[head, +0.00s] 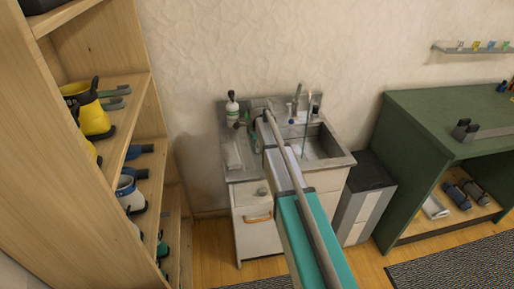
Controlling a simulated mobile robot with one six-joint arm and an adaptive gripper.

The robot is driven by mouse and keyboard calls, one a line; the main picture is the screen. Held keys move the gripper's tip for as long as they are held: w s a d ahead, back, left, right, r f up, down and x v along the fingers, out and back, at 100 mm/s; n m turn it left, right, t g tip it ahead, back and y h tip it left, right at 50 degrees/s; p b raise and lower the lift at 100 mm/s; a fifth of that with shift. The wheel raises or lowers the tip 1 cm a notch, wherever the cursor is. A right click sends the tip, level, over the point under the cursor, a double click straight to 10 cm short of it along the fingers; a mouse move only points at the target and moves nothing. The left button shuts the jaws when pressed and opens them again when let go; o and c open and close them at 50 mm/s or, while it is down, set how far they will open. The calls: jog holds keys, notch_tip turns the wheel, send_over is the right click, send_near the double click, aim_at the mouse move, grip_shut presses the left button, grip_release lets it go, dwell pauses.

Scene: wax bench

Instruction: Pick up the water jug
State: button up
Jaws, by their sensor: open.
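My arm reaches from the bottom of the head view up to the sink unit (251,201), and my gripper (248,118) is small at its far end, above the left part of the counter. It is open. A white bottle with a dark top (232,106) stands upright at the back left of the counter, just left of my gripper. I cannot make out a water jug for certain; my arm and gripper hide part of the counter and the basin.
The grey sink basin (322,143) is right of my arm. A dark-topped grey cabinet (369,172) and a green bench (440,115) stand at the right.

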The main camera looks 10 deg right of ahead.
dwell(0.5)
grip_shut()
